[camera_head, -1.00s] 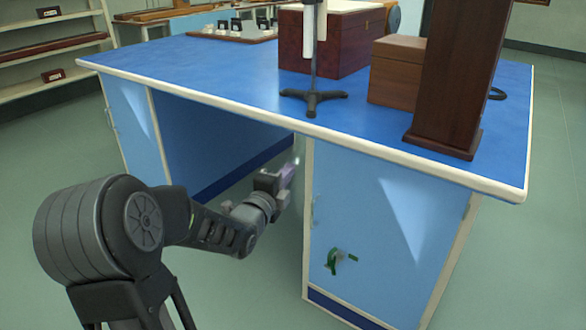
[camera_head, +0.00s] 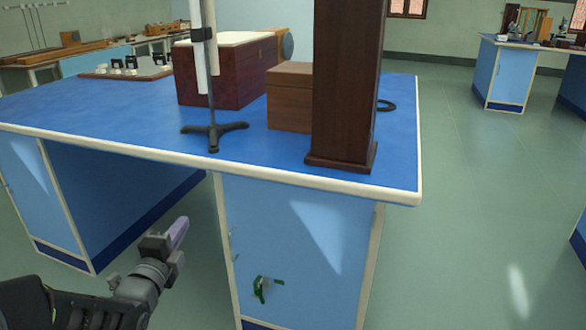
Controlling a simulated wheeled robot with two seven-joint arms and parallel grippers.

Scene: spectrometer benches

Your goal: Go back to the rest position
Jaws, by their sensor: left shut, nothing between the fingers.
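My left gripper (camera_head: 176,236) is in the lower left of the head view, at the end of my left arm. It is shut with nothing between its fingers. It is in front of the blue bench (camera_head: 310,230), below the level of its top, and appears apart from it. My right gripper is not in view.
On the bench stand a dark wooden tower (camera_head: 345,90), a brown box (camera_head: 290,105), a red-brown case (camera_head: 225,75) and a black stand (camera_head: 214,133). A green item (camera_head: 264,286) is at the cabinet front. Open floor (camera_head: 480,190) lies to the right, before other benches (camera_head: 500,75).

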